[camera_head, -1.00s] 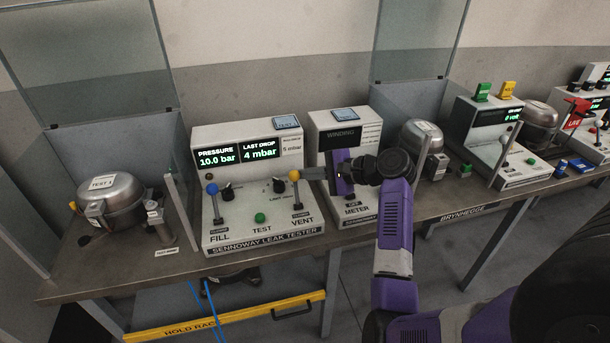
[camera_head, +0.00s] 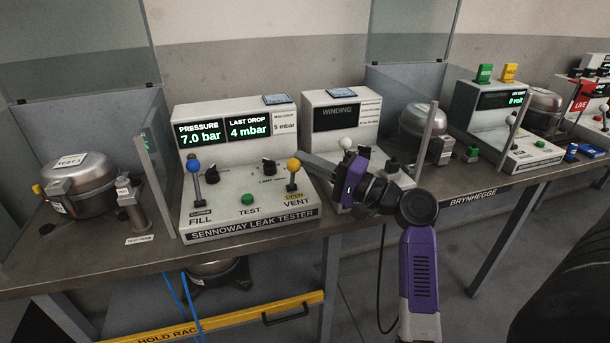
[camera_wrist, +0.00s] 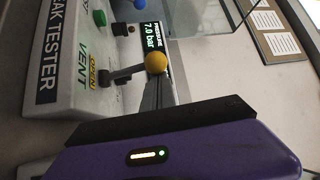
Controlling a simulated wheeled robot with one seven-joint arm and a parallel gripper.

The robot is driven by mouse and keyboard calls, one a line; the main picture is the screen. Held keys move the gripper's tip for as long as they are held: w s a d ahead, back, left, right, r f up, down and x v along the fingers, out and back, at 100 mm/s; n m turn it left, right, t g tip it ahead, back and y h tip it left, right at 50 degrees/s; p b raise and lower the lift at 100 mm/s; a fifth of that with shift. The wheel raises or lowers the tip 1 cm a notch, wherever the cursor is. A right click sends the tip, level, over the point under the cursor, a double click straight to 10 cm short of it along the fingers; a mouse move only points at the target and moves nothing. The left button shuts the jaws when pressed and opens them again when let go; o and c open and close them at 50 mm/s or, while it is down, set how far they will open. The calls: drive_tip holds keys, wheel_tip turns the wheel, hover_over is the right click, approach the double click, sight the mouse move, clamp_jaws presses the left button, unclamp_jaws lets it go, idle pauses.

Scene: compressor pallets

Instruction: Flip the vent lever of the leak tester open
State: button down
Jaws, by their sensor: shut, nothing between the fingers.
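The leak tester (camera_head: 240,165) is a white sloped box on the bench. Its screen reads pressure 7.0 bar and last drop 4 mbar. The vent lever (camera_head: 293,175) has a yellow ball and stands at the tester's right, above a lit yellow OPEN label (camera_head: 294,196). The ball (camera_wrist: 156,62) and the OPEN label also show in the wrist view. The blue-balled fill lever (camera_head: 195,178) stands at the left. My gripper (camera_head: 302,157) is shut and empty, its fingertips close beside the yellow ball on the right. I cannot tell whether they touch it.
The winding meter (camera_head: 338,112) stands right of the tester, behind my gripper. A compressor (camera_head: 78,185) sits at the left behind a clear panel (camera_head: 155,165). Another compressor (camera_head: 415,122) is further right. A yellow rack bar (camera_head: 230,318) runs below the bench.

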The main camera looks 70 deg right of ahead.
drive_tip(key=f+n+t+b, duration=0.1)
drive_tip(key=b, duration=0.2)
drive_tip(key=shift+s+a, duration=0.35)
drive_tip(key=shift+a, duration=0.05)
drive_tip(key=shift+s+a+r+n+t+y+b, duration=0.15)
drive_tip(key=shift+n+t+b, duration=0.1)
drive_tip(key=shift+b, duration=0.2)
drive_tip(key=shift+a+f+n+t+y+b, duration=0.15)
drive_tip(key=shift+n+b, duration=0.1)
drive_tip(key=shift+b, duration=0.2)
drive_tip(key=shift+r, duration=0.15)
